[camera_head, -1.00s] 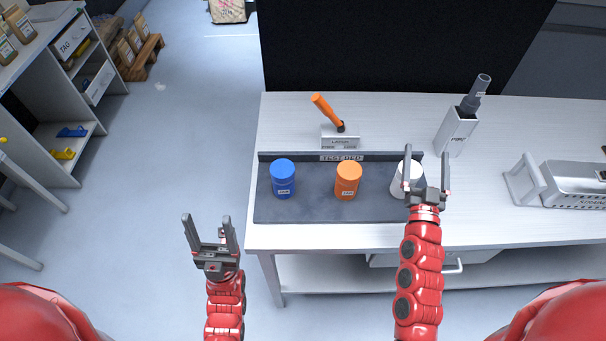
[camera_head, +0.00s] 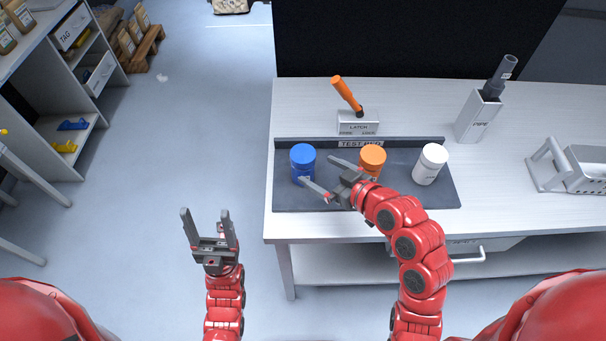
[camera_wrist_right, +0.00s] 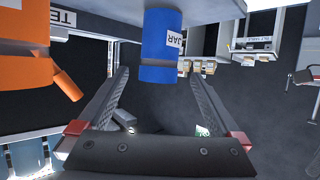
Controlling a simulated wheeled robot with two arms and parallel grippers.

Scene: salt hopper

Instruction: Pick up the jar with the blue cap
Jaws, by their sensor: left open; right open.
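The jar with the blue cap (camera_head: 303,157) stands upright on the dark test bed (camera_head: 290,197), at its left end. In the right wrist view the blue jar (camera_wrist_right: 161,45) shows between the two fingers, towards their far ends. My right gripper (camera_head: 323,177) is open and points left at the blue jar, with its fingertips close to it. I cannot tell whether they touch it. An orange jar (camera_head: 372,157) stands behind my right wrist, partly hidden. A white jar (camera_head: 430,164) stands at the right end. My left gripper (camera_head: 209,214) is open and empty, left of the table.
A latch block with an orange handle (camera_head: 346,94) stands behind the test bed. A pipe in a holder (camera_head: 481,108) and a metal basket (camera_head: 585,170) are further right. The orange jar also shows at left in the wrist view (camera_wrist_right: 25,60). Floor left of the table is clear.

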